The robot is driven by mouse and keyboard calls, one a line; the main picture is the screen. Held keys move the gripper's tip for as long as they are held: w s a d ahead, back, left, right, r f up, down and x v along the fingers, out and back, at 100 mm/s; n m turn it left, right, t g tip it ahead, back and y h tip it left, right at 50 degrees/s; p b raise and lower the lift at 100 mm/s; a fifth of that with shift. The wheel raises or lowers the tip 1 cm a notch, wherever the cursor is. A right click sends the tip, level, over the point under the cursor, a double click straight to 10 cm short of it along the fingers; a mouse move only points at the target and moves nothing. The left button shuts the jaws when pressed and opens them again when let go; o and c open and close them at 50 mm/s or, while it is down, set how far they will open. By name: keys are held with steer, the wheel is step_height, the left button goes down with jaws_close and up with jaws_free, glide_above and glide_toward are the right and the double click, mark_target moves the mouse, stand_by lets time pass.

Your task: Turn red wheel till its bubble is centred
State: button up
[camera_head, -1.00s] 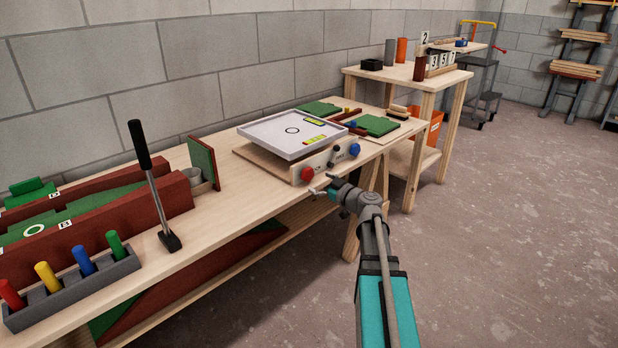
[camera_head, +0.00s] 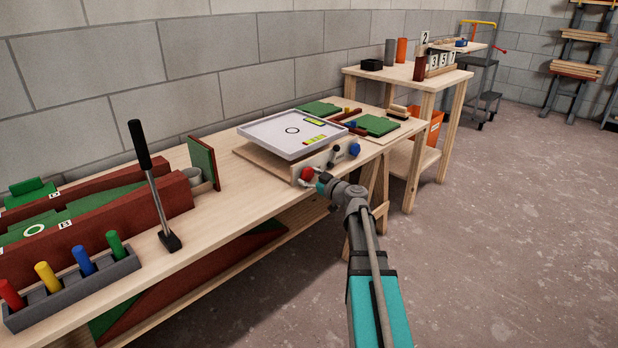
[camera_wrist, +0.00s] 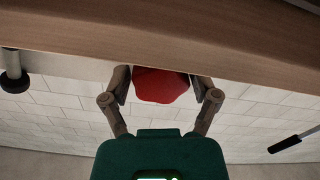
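The red wheel (camera_head: 307,174) is on the front panel of the tilting white tray (camera_head: 268,124), at the left. In the wrist view the red wheel (camera_wrist: 160,86) sits between the two fingers of my gripper (camera_wrist: 161,92). The fingers are spread with one on each side of it; small gaps seem to remain. In the head view my gripper (camera_head: 313,180) is right at the wheel. Two yellow-green bubble vials (camera_head: 312,122) (camera_head: 314,139) lie on the tray. Their bubbles are too small to read.
A blue wheel (camera_head: 355,150) and a small black lever (camera_head: 335,150) are on the same panel, to the right. A tall black-handled lever (camera_head: 150,185) stands on the bench at left. Green boards (camera_head: 378,125) lie behind. The floor to the right is clear.

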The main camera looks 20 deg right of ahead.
steer(key=c, duration=0.6)
steer(key=shift+a+m, duration=0.1)
steer(key=shift+m, duration=1.4)
steer(key=o, duration=1.1)
steer(key=shift+o, duration=0.2)
steer(key=shift+s, duration=0.2)
steer(key=v, duration=1.1)
steer(key=shift+s+d, duration=0.2)
steer(key=shift+s, duration=0.15)
